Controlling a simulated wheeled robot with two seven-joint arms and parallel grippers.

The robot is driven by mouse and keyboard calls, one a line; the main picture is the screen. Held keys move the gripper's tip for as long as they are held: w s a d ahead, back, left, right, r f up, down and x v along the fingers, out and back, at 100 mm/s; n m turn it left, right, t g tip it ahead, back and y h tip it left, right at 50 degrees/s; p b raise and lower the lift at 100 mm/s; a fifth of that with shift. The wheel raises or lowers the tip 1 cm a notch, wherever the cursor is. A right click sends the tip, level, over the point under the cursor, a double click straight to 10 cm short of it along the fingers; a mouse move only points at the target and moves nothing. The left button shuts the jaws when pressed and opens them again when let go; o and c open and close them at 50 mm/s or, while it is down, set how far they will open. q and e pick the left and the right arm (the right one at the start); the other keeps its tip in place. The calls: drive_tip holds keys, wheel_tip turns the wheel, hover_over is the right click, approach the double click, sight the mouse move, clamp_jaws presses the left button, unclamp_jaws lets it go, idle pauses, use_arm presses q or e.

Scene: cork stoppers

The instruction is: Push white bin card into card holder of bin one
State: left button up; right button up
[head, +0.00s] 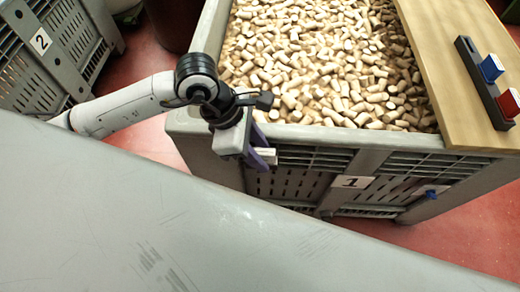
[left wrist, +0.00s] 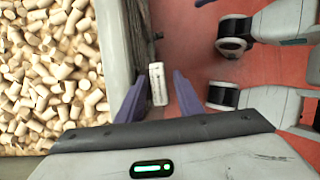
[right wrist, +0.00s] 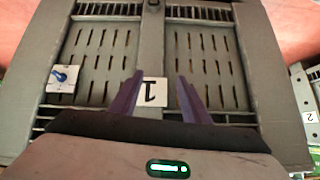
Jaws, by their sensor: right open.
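Bin one (head: 300,132) is a grey slatted crate full of corks, with a white "1" plate (head: 352,181) on its front. My left gripper (head: 262,158) is at the bin's left front corner, fingers open. A small white piece, apparently the white bin card (left wrist: 158,84), shows between its purple fingers beside the bin wall, with gaps on both sides. It also shows in the head view (head: 266,155). I cannot tell the card holder apart from it. My right gripper (right wrist: 157,78) is open and empty, facing the bin front and "1" plate (right wrist: 151,93); the head view does not show it.
A wooden board (head: 440,60) lies across the bin's right side, carrying a dark rack (head: 480,80) with blue and red pieces. A white plate with a blue lever (right wrist: 63,78) is on the bin front. Bin two (head: 60,50) stands at left. Red floor (left wrist: 195,50) is open beside the bin.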

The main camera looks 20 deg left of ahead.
use_arm(q)
drive_tip(key=shift+w, duration=0.2)
drive_tip(key=shift+v, duration=0.85)
drive_tip(key=v, duration=0.8)
drive_tip(key=shift+s+r, duration=0.25)
drive_tip(key=shift+r, duration=0.05)
use_arm(e)
drive_tip(key=shift+w+a+r, duration=0.1)
drive_tip(key=shift+a+r, duration=0.15)
drive_tip(key=shift+r, duration=0.2)
drive_tip(key=shift+w+a+r, duration=0.1)
drive_tip(key=shift+a+r, duration=0.15)
drive_tip(key=shift+r, duration=0.2)
use_arm(q)
drive_tip(key=shift+a, duration=0.1)
